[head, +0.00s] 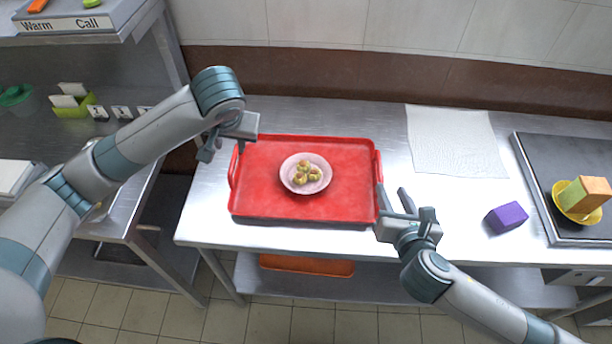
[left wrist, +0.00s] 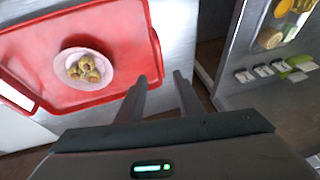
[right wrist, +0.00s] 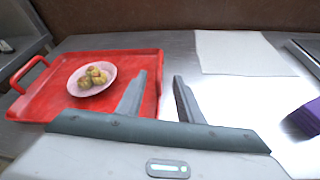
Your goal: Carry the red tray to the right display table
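The red tray (head: 262,200) lies flat on the steel table (head: 208,215), with a raised handle at its left and right ends. A pale pink plate (head: 287,184) with several small dumplings (head: 303,174) sits on it. My left gripper (head: 224,148) is open and empty by the left handle; in the left wrist view its fingers (left wrist: 161,78) point toward the handle (left wrist: 155,50). My right gripper (head: 392,188) is open and empty beside the right handle (head: 378,166); its fingers (right wrist: 166,75) are also apart in the right wrist view. I cannot identify the display table.
A white cloth (head: 455,140) and a purple block (head: 506,217) lie right of the tray. A dark slab (head: 560,155) at far right carries a yellow bowl (head: 562,200) with blocks. An orange tray (head: 306,265) lies on the lower shelf. Steel shelving (head: 130,195) stands left.

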